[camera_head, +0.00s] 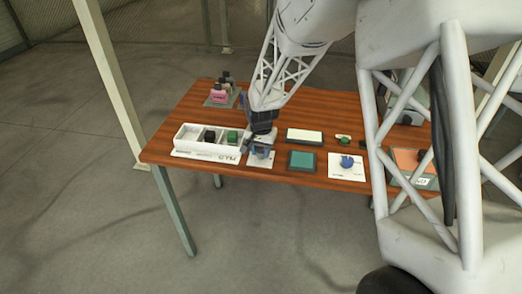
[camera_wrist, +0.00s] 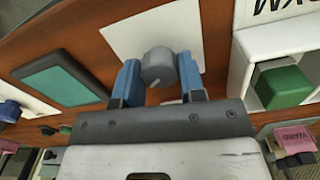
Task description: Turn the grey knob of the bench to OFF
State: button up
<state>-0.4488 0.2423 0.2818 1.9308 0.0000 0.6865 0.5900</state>
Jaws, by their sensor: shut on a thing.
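The grey knob (camera_wrist: 157,66) stands on a white plate (camera_wrist: 122,36) on the wooden bench. A short pale mark shows on its face, towards the lower edge of the wrist view. My gripper (camera_wrist: 158,78) has its two blue fingers on either side of the knob and is shut on it. In the head view my gripper (camera_head: 262,148) is down at the white plate (camera_head: 259,162) near the bench's front edge, and it hides the knob. No OFF lettering can be read on the plate in either view.
A white divided tray (camera_head: 179,138) with dark and green blocks is just left of my gripper. A teal pad (camera_head: 302,160) and a white plate (camera_head: 336,171) with a blue knob (camera_head: 347,162) lie to the right. Pink and dark items (camera_head: 219,96) stand behind.

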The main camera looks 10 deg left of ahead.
aim_at(262, 151)
jog(key=n, duration=0.5)
jog(key=shift+n, duration=0.3)
jog(key=n, duration=0.5)
dwell(0.4)
jog(key=o, duration=0.9)
jog(key=shift+o, duration=0.2)
jog(key=shift+r, duration=0.1)
jog(key=shift+r, duration=3.85)
jog(key=shift+d+r, duration=0.1)
